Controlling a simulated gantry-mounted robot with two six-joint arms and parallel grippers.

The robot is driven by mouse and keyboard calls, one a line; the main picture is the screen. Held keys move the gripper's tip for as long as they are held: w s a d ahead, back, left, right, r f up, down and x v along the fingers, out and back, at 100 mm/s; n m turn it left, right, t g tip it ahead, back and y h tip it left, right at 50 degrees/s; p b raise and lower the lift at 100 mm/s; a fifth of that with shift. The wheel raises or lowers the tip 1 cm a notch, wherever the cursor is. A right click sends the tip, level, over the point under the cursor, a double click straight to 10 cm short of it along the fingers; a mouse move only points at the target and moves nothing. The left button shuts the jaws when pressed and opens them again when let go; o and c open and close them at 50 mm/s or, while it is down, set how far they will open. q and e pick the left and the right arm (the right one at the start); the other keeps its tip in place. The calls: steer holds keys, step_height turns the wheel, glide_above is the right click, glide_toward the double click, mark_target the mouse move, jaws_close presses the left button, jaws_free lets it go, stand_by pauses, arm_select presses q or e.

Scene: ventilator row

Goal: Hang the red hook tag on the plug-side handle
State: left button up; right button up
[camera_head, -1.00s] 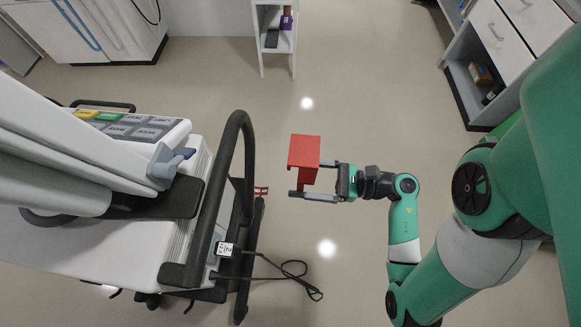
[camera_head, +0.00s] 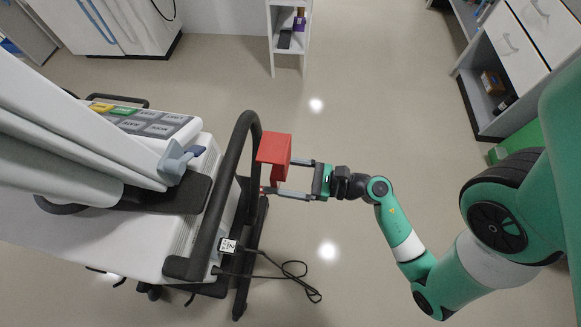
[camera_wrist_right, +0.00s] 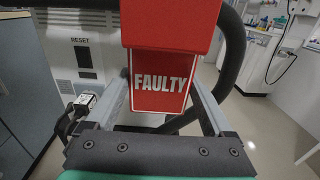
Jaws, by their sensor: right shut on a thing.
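The red hook tag (camera_head: 275,152) is held out by my right gripper (camera_head: 276,178), which is shut on it. In the right wrist view the tag (camera_wrist_right: 162,75) hangs between the two fingers and its face reads "FAULTY". The plug-side handle (camera_head: 232,165) is a thick black loop on the ventilator's right side. The tag's left edge reaches the handle's upper right bend in the head view; I cannot tell whether they touch. The handle (camera_wrist_right: 237,55) shows behind the tag in the wrist view. My left gripper is not in view.
The white ventilator (camera_head: 130,245) stands at the left, with a plug labelled 2 (camera_head: 228,246) and a black cable (camera_head: 290,270) trailing onto the floor. Drawers with an open shelf (camera_head: 510,60) stand at the right. The floor between is free.

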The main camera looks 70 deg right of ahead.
steer(key=shift+w+a+p, duration=0.15)
steer(key=shift+w+a, duration=0.1)
steer(key=shift+w, duration=1.2)
steer(key=shift+w+a+p, duration=0.2)
steer(key=shift+w, duration=1.2)
steer(key=shift+w+a+p, duration=0.15)
steer(key=shift+w+a, duration=0.1)
steer(key=shift+w, duration=1.2)
steer(key=shift+f+b, duration=0.65)
steer(key=shift+f, duration=0.15)
steer(key=o, duration=1.1)
steer(key=s+d+b, duration=0.1)
steer(key=s, duration=1)
steer(key=shift+s+d, duration=0.25)
steer(key=shift+d, duration=0.1)
